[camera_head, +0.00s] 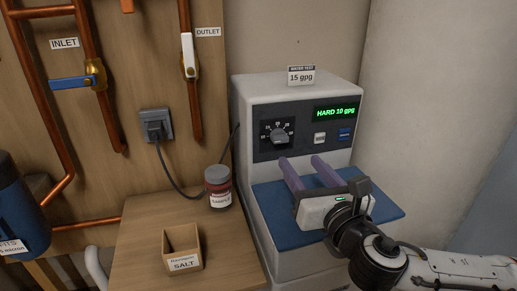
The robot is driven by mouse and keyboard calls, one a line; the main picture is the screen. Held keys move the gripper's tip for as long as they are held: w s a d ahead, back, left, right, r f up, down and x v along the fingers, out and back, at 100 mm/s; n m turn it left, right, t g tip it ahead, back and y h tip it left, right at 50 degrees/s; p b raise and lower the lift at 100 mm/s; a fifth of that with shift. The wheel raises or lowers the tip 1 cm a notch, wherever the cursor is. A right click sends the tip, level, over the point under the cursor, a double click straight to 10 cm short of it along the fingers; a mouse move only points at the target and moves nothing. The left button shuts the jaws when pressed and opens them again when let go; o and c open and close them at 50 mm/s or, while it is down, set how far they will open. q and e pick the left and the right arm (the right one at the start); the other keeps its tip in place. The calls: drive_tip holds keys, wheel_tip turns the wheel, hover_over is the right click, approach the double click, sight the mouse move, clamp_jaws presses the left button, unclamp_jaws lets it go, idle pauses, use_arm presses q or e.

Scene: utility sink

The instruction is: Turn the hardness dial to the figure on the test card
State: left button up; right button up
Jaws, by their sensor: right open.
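The hardness dial (279,136) is a dark knob with a light pointer on the black panel of the white softener cabinet (262,90). Tick marks with small figures surround it. The green display (336,112) reads "HARD 10 gpg". The test card (300,76) stands on top of the cabinet and reads "WATER TEST 15 gpg". My right gripper (301,161) is open and empty, with its two purple fingers pointing at the panel just below and right of the dial, apparently not touching it. My left gripper is not in view.
A white button (320,138) and a blue button (344,134) sit right of the dial. A blue lid (273,212) juts out below the panel.

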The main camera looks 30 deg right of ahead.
sight(282, 141)
drive_tip(key=shift+n, duration=0.7)
drive_tip(key=x, duration=0.6)
drive_tip(key=b+x, duration=0.1)
drive_tip(key=x, duration=0.2)
drive_tip(key=shift+w+a+r, duration=0.2)
drive_tip(key=shift+w+a, duration=0.1)
drive_tip(key=shift+w, duration=0.2)
drive_tip(key=c, duration=1.1)
